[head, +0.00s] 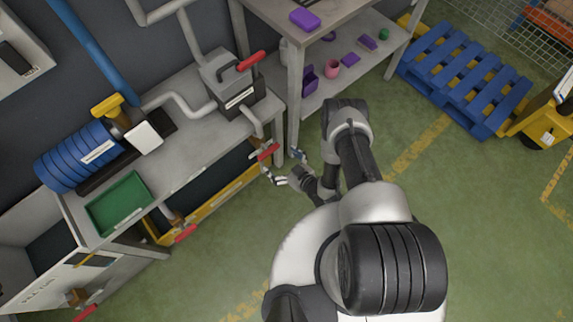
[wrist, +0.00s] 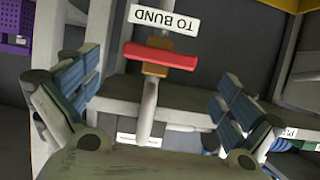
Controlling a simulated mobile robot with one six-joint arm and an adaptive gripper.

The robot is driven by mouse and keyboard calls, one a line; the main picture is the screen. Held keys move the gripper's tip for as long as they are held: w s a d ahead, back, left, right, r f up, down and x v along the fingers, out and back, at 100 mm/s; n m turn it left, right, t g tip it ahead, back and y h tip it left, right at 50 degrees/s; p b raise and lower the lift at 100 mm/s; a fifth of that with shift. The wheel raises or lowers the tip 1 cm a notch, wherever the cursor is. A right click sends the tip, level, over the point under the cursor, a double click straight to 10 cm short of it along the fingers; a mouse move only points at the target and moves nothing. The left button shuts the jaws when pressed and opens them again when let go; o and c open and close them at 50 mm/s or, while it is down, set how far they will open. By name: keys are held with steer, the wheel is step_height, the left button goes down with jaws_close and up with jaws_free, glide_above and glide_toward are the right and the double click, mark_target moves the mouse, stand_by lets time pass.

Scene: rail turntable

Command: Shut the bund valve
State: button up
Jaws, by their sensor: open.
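The bund valve has a red bar handle (wrist: 161,56) on a light pipe, below a white label (wrist: 164,20) reading "TO BUND", upside down in the wrist view. The handle lies crosswise to the pipe there. In the head view the red handle (head: 268,152) is at the bench's right end. My gripper (wrist: 160,88) is open and empty, its blue-padded fingers wide apart on either side of the pipe. The handle shows between and beyond the fingertips, apart from both. In the head view my gripper (head: 284,168) is just beside the handle, partly hidden by my arm.
Other red handles are a lever (head: 250,60) on the grey box, one low at the bench front (head: 185,233) and one at bottom left (head: 84,313). A yellow-edged bund (head: 215,205) lies under the bench. A shelf rack (head: 293,100) stands close right. Green floor is open further right.

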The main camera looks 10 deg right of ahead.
steer(key=shift+v, duration=2.2)
